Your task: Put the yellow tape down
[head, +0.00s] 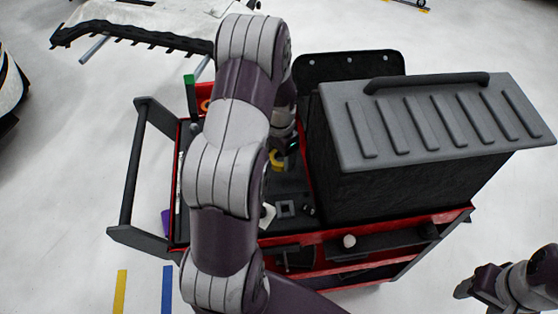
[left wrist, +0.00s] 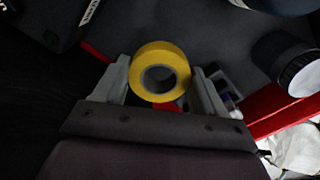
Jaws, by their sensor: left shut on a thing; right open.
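The yellow tape (left wrist: 150,53) is a ring-shaped roll held between the two fingers of my left gripper (left wrist: 160,84) in the left wrist view. The gripper is shut on it. In the head view, a small part of the yellow tape (head: 277,158) shows beside my left arm, above the cart's dark tray. My left gripper (head: 284,150) is mostly hidden there behind the arm. I cannot tell whether the tape touches the surface below. My right gripper (head: 474,284) is open and empty at the lower right, away from the cart.
The red and black cart (head: 290,240) has a large grey-lidded box (head: 430,120) on its right, close to my left gripper. Small items, including a dark square piece (head: 285,208), lie in the tray. A dark handle (head: 131,170) is on the left. My arm hides much of the tray.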

